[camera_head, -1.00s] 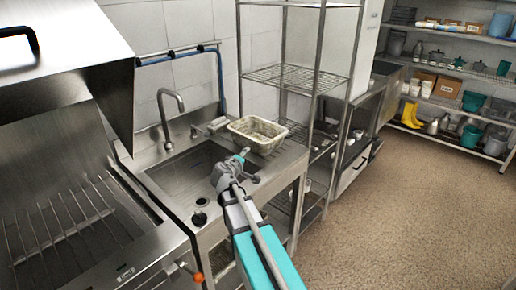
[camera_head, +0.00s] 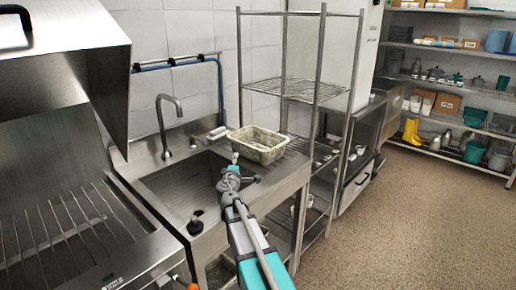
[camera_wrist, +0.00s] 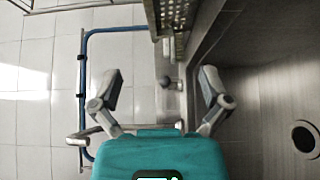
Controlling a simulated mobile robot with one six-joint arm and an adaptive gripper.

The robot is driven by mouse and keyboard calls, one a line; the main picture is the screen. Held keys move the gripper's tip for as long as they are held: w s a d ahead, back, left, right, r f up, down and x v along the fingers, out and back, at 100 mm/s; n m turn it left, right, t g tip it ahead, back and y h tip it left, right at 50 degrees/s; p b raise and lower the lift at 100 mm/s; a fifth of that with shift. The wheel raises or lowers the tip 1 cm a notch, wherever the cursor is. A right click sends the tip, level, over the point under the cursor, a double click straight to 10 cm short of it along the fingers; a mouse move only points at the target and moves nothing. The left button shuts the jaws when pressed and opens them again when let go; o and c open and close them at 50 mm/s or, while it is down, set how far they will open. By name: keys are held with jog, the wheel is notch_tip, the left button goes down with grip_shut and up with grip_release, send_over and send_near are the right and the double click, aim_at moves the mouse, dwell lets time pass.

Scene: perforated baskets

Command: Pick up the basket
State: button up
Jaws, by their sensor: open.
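The basket (camera_head: 256,152) is a pale, open-topped rectangular tub on the right-hand drainboard of the sink, near the wall. My gripper (camera_head: 235,158) is over the sink, just in front and to the left of the basket, apparently apart from it. In the wrist view my gripper (camera_wrist: 162,82) has its two fingers spread wide with nothing held between them. A perforated side, which looks like the basket's (camera_wrist: 181,42), shows at the top of that view, ahead of the fingertips. The rest of the basket is out of that view.
The sink basin (camera_head: 185,185) lies below my gripper, with a tall faucet (camera_head: 163,120) at its back left. A pale handled object (camera_head: 217,132) lies left of the basket. A wire shelf rack (camera_head: 318,110) stands close on the right. Open floor lies further right.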

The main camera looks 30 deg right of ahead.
send_near(242, 146)
jog(key=shift+f+x, duration=0.2)
jog(key=shift+x, duration=1.05)
jog(key=shift+f+x, duration=0.2)
jog(key=shift+x, duration=1.05)
jog(key=shift+w, duration=0.15)
jog(key=shift+x, duration=2.5)
jog(key=shift+c, duration=0.2)
jog(key=shift+r, duration=0.15)
jog(key=c, duration=1.3)
jog(key=shift+a, duration=0.1)
grip_shut()
jog(key=shift+r, duration=0.1)
